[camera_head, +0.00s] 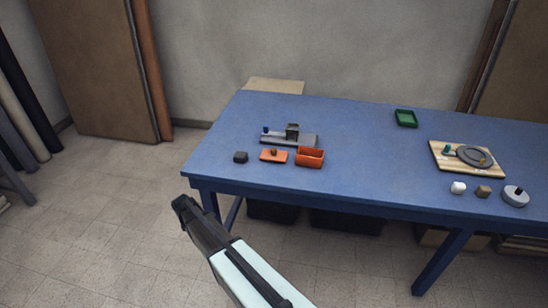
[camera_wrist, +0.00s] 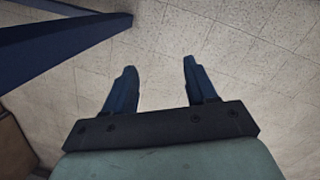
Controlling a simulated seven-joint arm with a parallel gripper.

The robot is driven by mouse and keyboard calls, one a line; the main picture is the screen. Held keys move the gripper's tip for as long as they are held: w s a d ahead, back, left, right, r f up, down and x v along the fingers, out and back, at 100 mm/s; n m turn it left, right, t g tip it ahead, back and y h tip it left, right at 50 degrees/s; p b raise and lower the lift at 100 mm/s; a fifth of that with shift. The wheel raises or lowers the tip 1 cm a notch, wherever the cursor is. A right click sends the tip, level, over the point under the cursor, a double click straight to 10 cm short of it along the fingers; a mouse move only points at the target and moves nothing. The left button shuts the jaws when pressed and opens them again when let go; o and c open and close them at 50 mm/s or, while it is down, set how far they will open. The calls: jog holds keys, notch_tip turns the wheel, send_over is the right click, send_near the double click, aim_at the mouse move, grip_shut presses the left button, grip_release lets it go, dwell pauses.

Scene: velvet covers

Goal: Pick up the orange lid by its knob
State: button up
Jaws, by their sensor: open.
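The orange lid (camera_head: 273,157) lies flat on the blue table near its front left part. Its small brownish knob (camera_head: 274,152) points up. An open orange box (camera_head: 310,157) stands just right of the lid. My gripper (camera_head: 179,203) is off the table's front left corner, apart from the lid and to its lower left in the head view. In the wrist view my gripper (camera_wrist: 158,75) has its two fingers spread with only floor between them. The lid is not in the wrist view.
On the blue table (camera_head: 370,130), a dark block (camera_head: 241,157) sits left of the lid and a grey fixture (camera_head: 289,137) behind it. A green tray (camera_head: 406,118) and a wooden board (camera_head: 446,166) are farther right. A table leg (camera_wrist: 60,45) shows in the wrist view.

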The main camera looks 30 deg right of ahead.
jog(key=w+a+r+n+t, duration=0.25)
jog(key=w+r+n, duration=0.25)
jog(key=w+r, duration=1.2)
jog(key=w+d+r+n+t, duration=0.1)
jog(key=w+d+r+n, duration=0.2)
jog(key=w+r, duration=0.65)
jog(key=s+d+r, duration=0.2)
jog(key=d+r, duration=0.4)
jog(key=d, duration=0.1)
jog(key=s+d+r+m+g, duration=0.1)
jog(key=s+d+r, duration=0.1)
jog(key=s+d, duration=0.35)
jog(key=s+d+r+m+g, duration=0.1)
jog(key=s+d, duration=0.1)
jog(key=d, duration=0.6)
jog(key=s+d+r+m, duration=0.1)
jog(key=s+d+r, duration=0.1)
jog(key=s+d, duration=0.3)
jog(key=m+g+y, duration=0.1)
jog(key=g+y, duration=0.1)
send_over(274, 149)
jog(key=f, duration=0.5)
jog(key=shift+s+d, duration=0.1)
jog(key=shift+s, duration=0.15)
jog(key=shift+w+f, duration=0.15)
jog(key=shift+f, duration=1.4)
jog(key=shift+w+f, duration=0.1)
jog(key=shift+f, duration=1.4)
